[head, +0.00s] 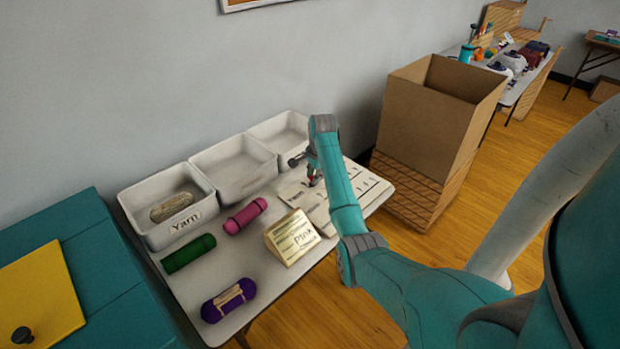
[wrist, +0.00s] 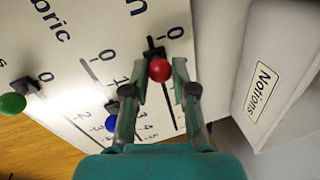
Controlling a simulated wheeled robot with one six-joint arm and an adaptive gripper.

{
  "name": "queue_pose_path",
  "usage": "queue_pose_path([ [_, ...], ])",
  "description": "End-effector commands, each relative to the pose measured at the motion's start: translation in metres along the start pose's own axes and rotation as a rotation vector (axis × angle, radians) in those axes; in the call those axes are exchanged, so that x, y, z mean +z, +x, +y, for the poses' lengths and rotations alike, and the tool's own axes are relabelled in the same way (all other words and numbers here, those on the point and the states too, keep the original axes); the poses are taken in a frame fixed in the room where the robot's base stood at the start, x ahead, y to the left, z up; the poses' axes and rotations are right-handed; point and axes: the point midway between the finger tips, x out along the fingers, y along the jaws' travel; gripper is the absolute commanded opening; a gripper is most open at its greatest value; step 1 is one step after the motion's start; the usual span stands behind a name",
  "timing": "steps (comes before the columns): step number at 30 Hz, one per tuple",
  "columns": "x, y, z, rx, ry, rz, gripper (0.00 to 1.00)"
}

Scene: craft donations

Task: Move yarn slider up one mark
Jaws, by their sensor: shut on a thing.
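A white slider board (head: 372,186) lies at the right end of the table; in the wrist view (wrist: 85,70) it fills the left and middle, with dark tracks and printed numbers. My gripper (wrist: 160,78) is shut on a red knob (wrist: 159,69), with a finger on each side. A blue knob (wrist: 111,124) sits on the track to its left, beside the left finger.
A white bin labelled Notions (wrist: 262,85) borders the board. On the table (head: 205,282) are a bin labelled Yarn (head: 152,232), a pink roll (head: 245,216), a green roll (head: 188,254), a purple roll (head: 229,300) and a sign block (head: 292,238). A large cardboard box (head: 425,125) stands behind.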

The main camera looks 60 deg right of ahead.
Motion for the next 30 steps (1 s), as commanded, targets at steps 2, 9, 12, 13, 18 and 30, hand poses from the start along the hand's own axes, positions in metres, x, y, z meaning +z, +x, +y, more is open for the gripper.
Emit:
queue_pose_path([
  [2, -0.014, 0.000, -0.002, 0.000, 0.004, 0.000, 0.00],
  [9, -0.021, 0.001, -0.004, -0.001, 0.000, -0.001, 0.00],
  [12, -0.020, 0.001, -0.004, -0.001, 0.000, -0.001, 0.28],
  [13, -0.020, 0.001, -0.004, -0.001, 0.000, 0.000, 0.36],
  [18, -0.021, 0.001, -0.004, -0.001, 0.001, 0.000, 0.50],
  [30, -0.021, -0.019, -0.005, -0.003, 0.001, 0.001, 0.50],
])
